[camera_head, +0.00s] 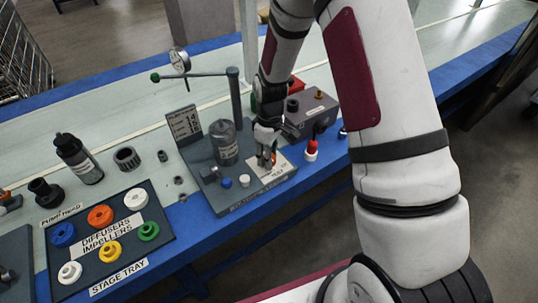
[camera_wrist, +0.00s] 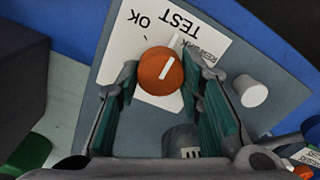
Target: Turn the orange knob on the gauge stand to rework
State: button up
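The orange knob (camera_wrist: 160,71) sits on a white label (camera_wrist: 130,38) reading OK, TEST and REWORK, upside down in the wrist view. Its white pointer line tilts up and slightly right, toward TEST; REWORK is at the right. My gripper (camera_wrist: 160,78) is open, its green-padded fingers on either side of the knob. A gap shows at the left finger; I cannot tell whether the right one touches. In the head view my gripper (camera_head: 266,160) points down over the gauge stand (camera_head: 225,203) and mostly hides the knob.
A grey box (camera_head: 312,112) and a red-and-white piece (camera_head: 311,150) stand right. The stage tray (camera_head: 165,232) lies left.

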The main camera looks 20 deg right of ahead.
jog(key=shift+m, duration=0.5)
jog(key=m, duration=0.4)
jog(key=shift+m, duration=0.4)
jog(key=m+p, duration=0.1)
jog(key=m, duration=0.4)
jog(key=shift+d, duration=0.1)
jog(key=o, duration=1.2)
notch_tip(320, 180, up, 12)
jog(key=shift+d, duration=0.15)
